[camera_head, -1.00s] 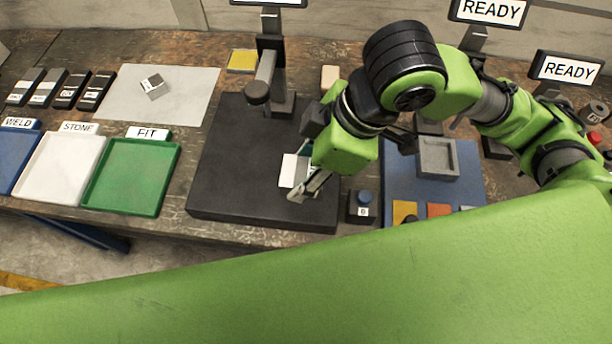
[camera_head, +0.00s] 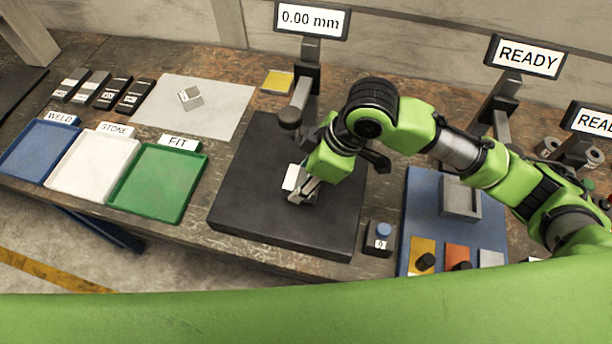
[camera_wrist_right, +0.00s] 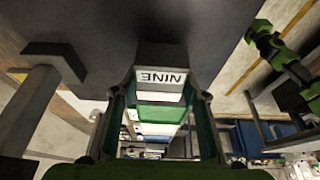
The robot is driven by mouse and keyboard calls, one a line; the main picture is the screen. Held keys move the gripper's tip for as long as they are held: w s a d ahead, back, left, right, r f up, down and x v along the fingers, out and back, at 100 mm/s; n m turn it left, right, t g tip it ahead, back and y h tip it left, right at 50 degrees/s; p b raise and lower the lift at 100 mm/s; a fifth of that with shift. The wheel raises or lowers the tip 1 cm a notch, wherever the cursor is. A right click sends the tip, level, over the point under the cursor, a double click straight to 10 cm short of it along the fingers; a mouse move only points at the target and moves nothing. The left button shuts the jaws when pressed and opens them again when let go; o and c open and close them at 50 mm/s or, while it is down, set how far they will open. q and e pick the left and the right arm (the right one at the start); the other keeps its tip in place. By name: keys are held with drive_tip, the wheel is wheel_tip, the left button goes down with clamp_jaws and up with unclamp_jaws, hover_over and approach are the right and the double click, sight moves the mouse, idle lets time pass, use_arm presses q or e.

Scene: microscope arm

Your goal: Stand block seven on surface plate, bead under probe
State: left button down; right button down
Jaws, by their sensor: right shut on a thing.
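My right gripper (camera_head: 303,195) is shut on a block and holds it over the black surface plate (camera_head: 270,232). The held block shows as a white face (camera_head: 291,178) in the head view. In the right wrist view the block (camera_wrist_right: 161,78) is grey, with a label reading NINE upside down, between the fingers. Whether it touches the plate I cannot tell. The probe (camera_head: 290,117) hangs from its stand just behind and left of the gripper. The bead is too small to make out. My left gripper is not in view.
A display (camera_head: 312,20) reads 0.00 mm. Another block (camera_head: 190,97) lies on a pale mat (camera_head: 222,112). A button box (camera_head: 378,238) and blue fixture board (camera_head: 420,200) are right of the plate.

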drive_tip(key=shift+f, duration=1.05)
drive_tip(key=c, duration=1.6)
unclamp_jaws()
drive_tip(key=shift+f, duration=0.25)
drive_tip(key=o, duration=0.4)
drive_tip(key=shift+s, duration=0.1)
drive_tip(key=shift+d, duration=0.1)
drive_tip(key=shift+r, duration=0.1)
